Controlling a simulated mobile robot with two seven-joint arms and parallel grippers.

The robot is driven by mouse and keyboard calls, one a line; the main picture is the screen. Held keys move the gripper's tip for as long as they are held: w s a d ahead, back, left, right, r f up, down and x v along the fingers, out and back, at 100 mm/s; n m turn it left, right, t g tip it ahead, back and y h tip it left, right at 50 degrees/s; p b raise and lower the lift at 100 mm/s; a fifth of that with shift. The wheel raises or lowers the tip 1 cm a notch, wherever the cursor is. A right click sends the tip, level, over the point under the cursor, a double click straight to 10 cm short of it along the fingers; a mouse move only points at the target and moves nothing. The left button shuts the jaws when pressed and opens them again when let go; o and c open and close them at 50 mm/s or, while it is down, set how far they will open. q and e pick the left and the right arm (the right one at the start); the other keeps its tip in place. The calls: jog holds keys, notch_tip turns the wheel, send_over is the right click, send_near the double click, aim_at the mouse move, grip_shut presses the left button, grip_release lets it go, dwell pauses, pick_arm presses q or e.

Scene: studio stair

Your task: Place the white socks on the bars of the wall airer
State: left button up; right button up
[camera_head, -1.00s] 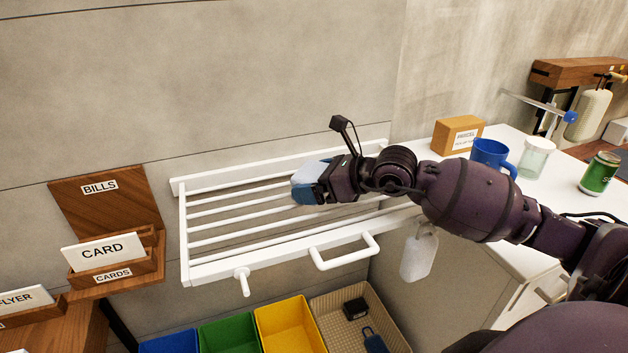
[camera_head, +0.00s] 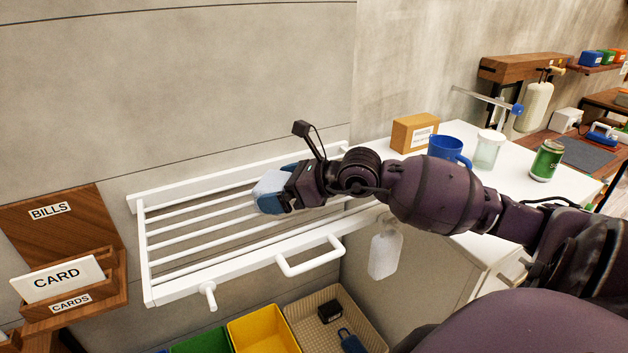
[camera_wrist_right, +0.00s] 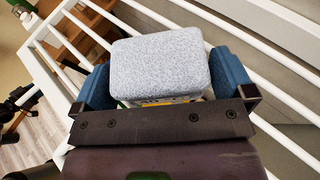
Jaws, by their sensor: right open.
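The wall airer (camera_head: 175,290) is a white rack of parallel bars on the wall, left of centre in the head view. The white socks (camera_head: 268,186) are a pale, speckled, rounded bundle over the bars. They fill the middle of the right wrist view (camera_wrist_right: 160,62). My right gripper (camera_head: 278,196) is open, with its blue fingers on either side of the socks; its fingers also show in the wrist view (camera_wrist_right: 163,82). Whether the socks' underside touches the bars is hidden. My left gripper is not in view.
A white counter (camera_head: 480,205) at right holds a parcel box (camera_head: 414,134), a blue mug (camera_head: 450,150), a jar (camera_head: 487,150) and a green can (camera_head: 546,160). A white object (camera_head: 384,254) hangs by the airer's right end. A yellow bin (camera_head: 262,330) and a beige basket (camera_head: 350,325) stand below.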

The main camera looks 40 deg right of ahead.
jog(key=shift+b+v, duration=0.9)
jog(key=shift+v, duration=4.6)
